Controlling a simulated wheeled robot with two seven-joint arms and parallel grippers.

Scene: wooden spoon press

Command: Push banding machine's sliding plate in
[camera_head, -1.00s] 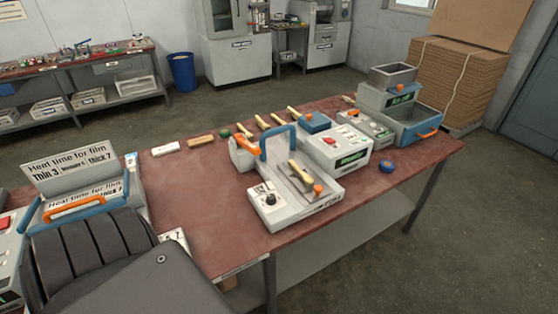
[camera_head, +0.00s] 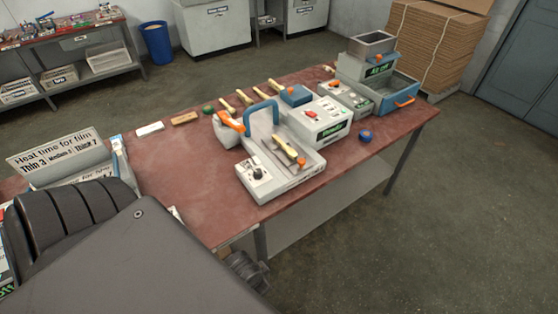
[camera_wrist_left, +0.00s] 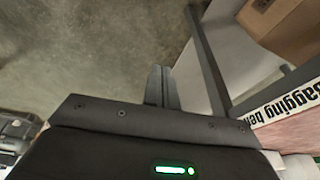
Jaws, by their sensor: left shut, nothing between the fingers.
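A grey machine (camera_head: 262,182) with a dial, a blue arched handle (camera_head: 262,112) and a flat plate (camera_head: 270,150) stands mid-table. A wooden spoon and an orange knob (camera_head: 301,161) show on the plate. Behind it a white-topped box (camera_head: 321,118) has a green display. I cannot tell which unit is the banding machine. My left gripper (camera_wrist_left: 161,86) is shut and empty in the left wrist view, over floor beside a table leg. In the head view a dark part, probably of my left arm, shows below the table's front edge. My right gripper is not in view.
The red-topped table (camera_head: 190,170) has a bare front left area. Several wooden pieces lie along its back. A blue roll (camera_head: 365,135) sits near the front edge, and a grey and blue machine (camera_head: 385,85) stands at the right. A sign-topped unit (camera_head: 65,155) is at the left.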

